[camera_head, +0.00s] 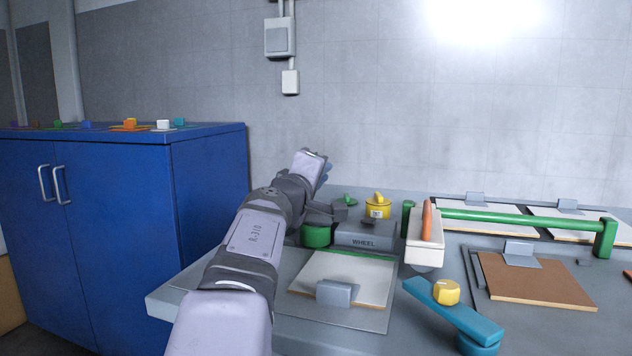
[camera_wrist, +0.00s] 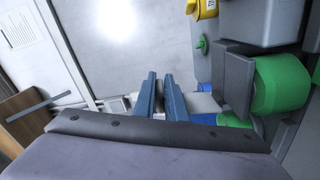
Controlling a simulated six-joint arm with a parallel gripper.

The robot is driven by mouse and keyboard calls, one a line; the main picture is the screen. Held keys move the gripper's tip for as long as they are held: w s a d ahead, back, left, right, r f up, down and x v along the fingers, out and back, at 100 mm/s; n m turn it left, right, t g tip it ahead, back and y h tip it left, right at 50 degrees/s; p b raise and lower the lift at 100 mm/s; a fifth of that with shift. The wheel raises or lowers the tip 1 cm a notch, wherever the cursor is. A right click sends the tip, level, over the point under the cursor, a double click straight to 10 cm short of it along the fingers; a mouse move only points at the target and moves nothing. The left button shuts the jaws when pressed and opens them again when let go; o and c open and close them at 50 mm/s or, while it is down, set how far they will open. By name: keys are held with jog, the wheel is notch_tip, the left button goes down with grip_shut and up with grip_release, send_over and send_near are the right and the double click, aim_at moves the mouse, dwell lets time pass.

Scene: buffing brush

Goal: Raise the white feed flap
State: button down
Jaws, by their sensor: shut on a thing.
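My gripper (camera_wrist: 160,82) shows in the wrist view as two long blue fingers with a narrow gap between them. A small white piece (camera_wrist: 203,103), which looks like the white feed flap, shows against the right finger, beside a dark grey block. The fingers hide most of it, and its tilt cannot be told. In the head view my gripper (camera_head: 322,168) is above and behind the green roller (camera_head: 316,236), and its own arm hides the gripped part. The roller also shows at the right of the wrist view (camera_wrist: 282,84).
A grey box marked WHEEL (camera_head: 366,238) and a yellow pot (camera_head: 377,208) stand right of the gripper. A white panel with a grey tab (camera_head: 350,270) lies in front. A green bar (camera_head: 500,216) and teal lever (camera_head: 455,312) are farther right. A blue cabinet (camera_head: 110,200) stands left.

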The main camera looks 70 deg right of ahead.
jog(key=shift+s+r, duration=0.15)
jog(key=shift+r, duration=0.05)
dwell(0.4)
jog(key=c, duration=1.8)
grip_release()
jog(key=shift+c, duration=0.2)
jog(key=shift+f, duration=0.15)
jog(key=shift+a, duration=0.1)
jog(key=a+b, duration=0.1)
jog(key=a, duration=0.6)
